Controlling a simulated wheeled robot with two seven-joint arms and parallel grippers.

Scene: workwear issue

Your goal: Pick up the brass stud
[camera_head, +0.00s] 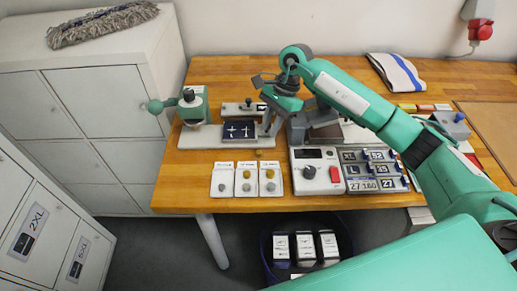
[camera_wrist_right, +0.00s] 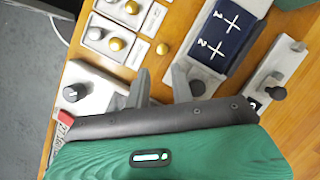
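A small round brass stud (camera_head: 258,154) lies loose on the wooden table, behind the row of small white trays. It also shows in the right wrist view (camera_wrist_right: 162,49), just ahead of the fingertips and roughly in line with the gap between them. My right gripper (camera_wrist_right: 160,74) is open and empty, its two grey fingers apart. In the head view the right gripper (camera_head: 270,126) points down above the table, slightly behind and to the right of the stud. The stud is apart from the fingers. My left gripper is not in view.
White trays (camera_head: 223,192) with brass and silver studs stand in front. A dark blue block marked 1 and 2 (camera_wrist_right: 226,28) is close to the fingers. A control box (camera_head: 318,184), number plates (camera_head: 376,185) and a green press (camera_head: 193,112) stand around. Bare wood surrounds the stud.

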